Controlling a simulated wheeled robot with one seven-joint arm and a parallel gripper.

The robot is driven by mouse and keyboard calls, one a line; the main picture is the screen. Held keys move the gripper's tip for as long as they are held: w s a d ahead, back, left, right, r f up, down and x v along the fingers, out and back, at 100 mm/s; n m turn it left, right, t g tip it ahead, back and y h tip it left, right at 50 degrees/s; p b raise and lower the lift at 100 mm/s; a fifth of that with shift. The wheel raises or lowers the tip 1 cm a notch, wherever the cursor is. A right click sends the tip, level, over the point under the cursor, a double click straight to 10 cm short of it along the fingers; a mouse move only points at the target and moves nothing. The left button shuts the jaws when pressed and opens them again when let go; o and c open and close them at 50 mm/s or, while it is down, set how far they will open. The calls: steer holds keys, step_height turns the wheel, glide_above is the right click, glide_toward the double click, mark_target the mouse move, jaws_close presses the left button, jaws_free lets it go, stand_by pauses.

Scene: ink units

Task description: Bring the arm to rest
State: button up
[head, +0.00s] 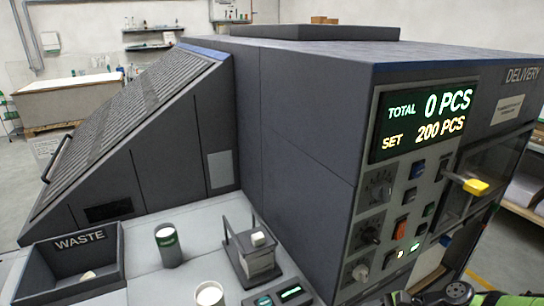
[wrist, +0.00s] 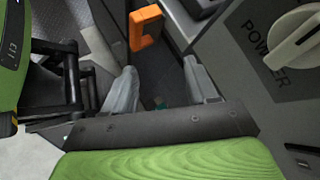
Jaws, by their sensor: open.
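My gripper (wrist: 162,82) shows in the wrist view with its two grey fingers apart. It is open, and I see nothing held between them; a dark gap lies behind. An orange handle-like part (wrist: 145,28) shows just beyond the fingers, apart from them as far as I can tell. In the head view, green and black parts of my arm show at the bottom right edge, in front of the machine's control panel (head: 375,207). The fingers cannot be made out in that view.
A grey knob marked POWER (wrist: 298,42) is close on the right in the wrist view. In the head view, a yellow-tipped lever (head: 476,186) sticks out of the machine. A waste bin (head: 112,268), a dark stand (head: 258,262) and two cups stand on the grey counter.

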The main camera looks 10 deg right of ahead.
steer(key=s+a+r+n+h, duration=0.5)
steer(key=s+a+r+n, duration=0.1)
steer(key=s+r+n, duration=0.1)
steer(key=s+a+r+n+t+h, duration=0.1)
steer(key=s+a+r+n+h, duration=0.3)
steer(key=s+a+r+n, duration=0.2)
step_height(320, 180, up, 5)
steer(key=s+n, duration=0.2)
steer(key=n, duration=0.2)
steer(key=shift+a+r+t+h, duration=0.2)
steer(key=shift+t+h, duration=0.1)
steer(key=shift+h, duration=0.1)
